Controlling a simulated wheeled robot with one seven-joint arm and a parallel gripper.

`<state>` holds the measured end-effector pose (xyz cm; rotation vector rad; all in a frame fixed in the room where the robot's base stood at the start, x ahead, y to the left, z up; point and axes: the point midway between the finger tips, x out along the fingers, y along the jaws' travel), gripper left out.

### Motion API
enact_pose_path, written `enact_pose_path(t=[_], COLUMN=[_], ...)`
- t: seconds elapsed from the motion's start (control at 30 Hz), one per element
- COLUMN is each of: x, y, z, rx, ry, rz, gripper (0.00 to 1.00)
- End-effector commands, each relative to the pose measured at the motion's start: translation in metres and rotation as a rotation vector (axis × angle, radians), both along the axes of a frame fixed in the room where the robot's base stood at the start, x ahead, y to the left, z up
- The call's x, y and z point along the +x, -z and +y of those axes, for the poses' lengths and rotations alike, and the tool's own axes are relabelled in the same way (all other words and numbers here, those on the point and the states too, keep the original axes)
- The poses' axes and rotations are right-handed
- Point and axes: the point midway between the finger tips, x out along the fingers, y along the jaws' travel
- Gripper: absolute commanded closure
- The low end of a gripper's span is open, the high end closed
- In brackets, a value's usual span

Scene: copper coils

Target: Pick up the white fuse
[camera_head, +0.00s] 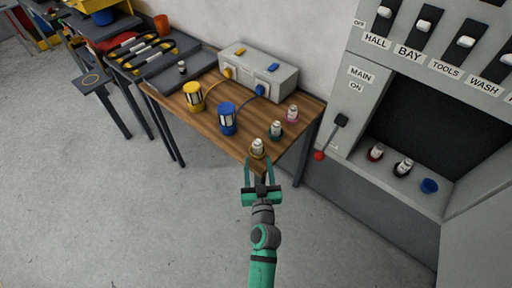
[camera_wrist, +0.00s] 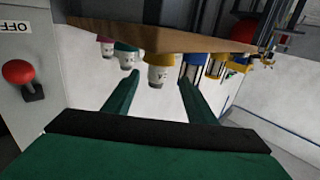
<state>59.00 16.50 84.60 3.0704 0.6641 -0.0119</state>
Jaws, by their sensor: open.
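Three fuses with white bodies stand upright on the wooden table: one with a yellow base (camera_head: 258,147), one with a green base (camera_head: 276,130) and one with a pink base (camera_head: 292,114). My gripper (camera_head: 260,161) is open and empty at the table's front corner, its fingertips close to the yellow-based fuse. In the wrist view, which is upside down, that fuse (camera_wrist: 159,72) appears between the two fingers; I cannot tell whether they touch it. The green-based (camera_wrist: 126,57) and pink-based (camera_wrist: 106,46) fuses show beyond, to the left.
A yellow lantern (camera_head: 193,97) and a blue lantern (camera_head: 227,118) stand on the table (camera_head: 246,137), cabled to a grey box (camera_head: 259,73). A panel recess at right holds a red-based fuse (camera_head: 376,152), a black-based fuse (camera_head: 403,168) and a blue cup-like holder (camera_head: 429,186). A red-knobbed lever (camera_head: 319,156) protrudes nearby.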

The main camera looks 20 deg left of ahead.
Motion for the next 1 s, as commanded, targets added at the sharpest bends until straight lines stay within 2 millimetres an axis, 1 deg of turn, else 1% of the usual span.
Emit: enact_pose_path(t=[0.1, 0.4, 0.67, 0.9, 1.0], x=[0.012, 0.047, 0.062, 0.092, 0.101], y=[-0.005, -0.005, -0.005, -0.005, -0.005], z=[0.006, 0.026, 0.033, 0.043, 0.047], rx=[0.003, 0.003, 0.002, 0.002, 0.002], ry=[-0.007, -0.014, -0.015, -0.014, -0.015], rz=[-0.009, -0.009, -0.008, -0.008, -0.007], gripper=[0.49, 0.49, 0.49, 0.49, 0.49])
